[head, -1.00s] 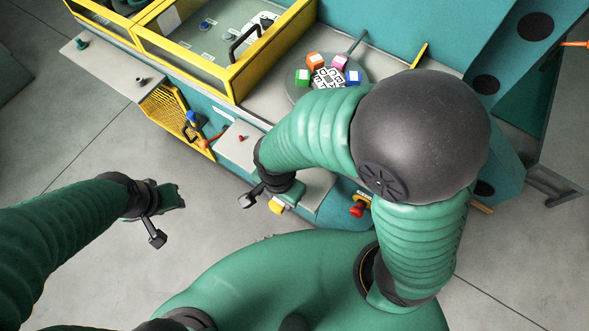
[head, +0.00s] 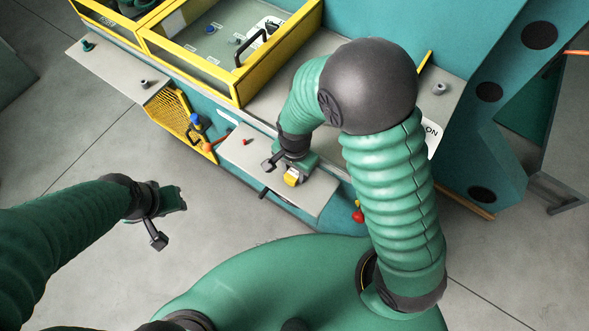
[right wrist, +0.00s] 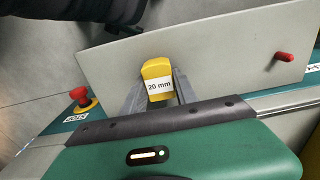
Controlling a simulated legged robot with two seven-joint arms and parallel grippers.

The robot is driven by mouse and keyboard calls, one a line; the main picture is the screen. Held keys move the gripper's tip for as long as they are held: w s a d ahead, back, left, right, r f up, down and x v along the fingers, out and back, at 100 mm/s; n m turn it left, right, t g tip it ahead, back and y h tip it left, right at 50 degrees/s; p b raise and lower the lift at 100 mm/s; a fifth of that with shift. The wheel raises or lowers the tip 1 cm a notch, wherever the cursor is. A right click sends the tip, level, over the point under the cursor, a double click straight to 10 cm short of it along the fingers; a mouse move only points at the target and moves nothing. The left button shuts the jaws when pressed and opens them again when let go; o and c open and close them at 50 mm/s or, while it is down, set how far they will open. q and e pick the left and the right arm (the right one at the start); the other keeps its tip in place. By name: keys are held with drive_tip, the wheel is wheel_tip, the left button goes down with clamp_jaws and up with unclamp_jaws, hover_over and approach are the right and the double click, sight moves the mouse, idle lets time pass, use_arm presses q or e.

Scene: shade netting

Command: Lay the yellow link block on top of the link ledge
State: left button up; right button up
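The yellow link block (head: 292,178), labelled "20 mm", is between the fingers of my right gripper (head: 294,174). In the right wrist view the block (right wrist: 157,80) sits between the two grey fingers (right wrist: 158,92). The link ledge (head: 255,157) is a flat grey shelf on the front of the teal machine. In the head view the block is over the ledge; I cannot tell whether it touches it. The ledge also fills the upper part of the right wrist view (right wrist: 220,50). My left gripper (head: 172,198) is off at the left over the floor, its fingers unclear.
A small red peg (head: 246,142) stands on the ledge's left part. A red stop button (head: 358,212) is beyond its right end. A yellow mesh basket (head: 175,112) and a yellow-framed enclosure (head: 235,85) are nearby. The ledge around the block looks clear.

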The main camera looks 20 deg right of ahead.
drive_tip(key=o, duration=0.4)
drive_tip(key=shift+s+d, duration=0.1)
drive_tip(key=shift+d, duration=0.2)
wheel_tip(320, 180, up, 12)
drive_tip(key=shift+p, duration=0.45)
drive_tip(key=shift+r, duration=0.1)
